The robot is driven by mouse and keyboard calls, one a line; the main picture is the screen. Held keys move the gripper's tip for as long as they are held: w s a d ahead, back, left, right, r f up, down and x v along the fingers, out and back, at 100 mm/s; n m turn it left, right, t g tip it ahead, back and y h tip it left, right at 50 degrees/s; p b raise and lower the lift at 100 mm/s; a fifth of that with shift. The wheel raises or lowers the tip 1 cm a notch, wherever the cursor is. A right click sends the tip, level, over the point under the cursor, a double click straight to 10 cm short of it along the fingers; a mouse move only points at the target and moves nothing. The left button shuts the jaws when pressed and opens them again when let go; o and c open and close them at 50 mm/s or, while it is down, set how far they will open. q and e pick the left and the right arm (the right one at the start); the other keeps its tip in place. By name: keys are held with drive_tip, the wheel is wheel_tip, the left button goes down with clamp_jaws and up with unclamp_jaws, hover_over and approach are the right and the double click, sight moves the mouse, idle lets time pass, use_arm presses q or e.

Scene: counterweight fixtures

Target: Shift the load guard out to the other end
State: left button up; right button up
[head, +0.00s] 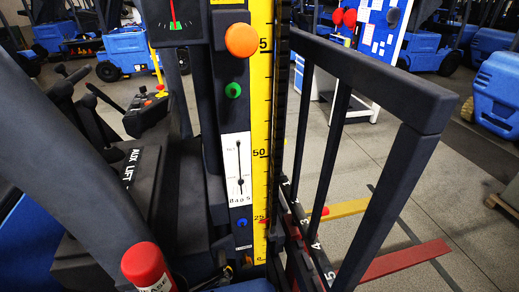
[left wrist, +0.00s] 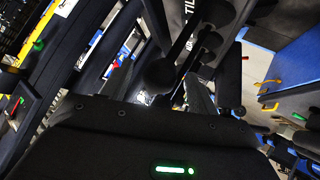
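The load guard, taken to be the black barred frame (head: 395,80), stands upright at the right of the mast in the head view. It has a thick top rail and several bars. Below it is a dark carriage with white numbers, 4 and 5 among them. A yellow fork (head: 348,208) and a red fork (head: 405,260) reach out to the right. My left gripper (left wrist: 160,78) shows in the left wrist view, its two dark fingers apart. Black ball-ended levers (left wrist: 163,74) appear between and beyond the fingers; contact cannot be told. My right gripper is in neither view.
The yellow scale (head: 262,120) stands beside an orange knob (head: 241,40), a green knob (head: 233,90) and a white slider plate (head: 237,170). Black levers (head: 92,88) stand left, near an AUX LIFT label. Open floor lies right.

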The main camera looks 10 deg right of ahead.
use_arm(q)
drive_tip(key=shift+r, duration=0.1)
drive_tip(key=shift+a+r+p, duration=0.1)
drive_tip(key=shift+r+p, duration=0.2)
drive_tip(key=shift+p, duration=0.05)
drive_tip(key=v, duration=0.9)
drive_tip(key=shift+s+b, duration=0.3)
drive_tip(key=shift+b, duration=0.1)
drive_tip(key=shift+a, duration=0.1)
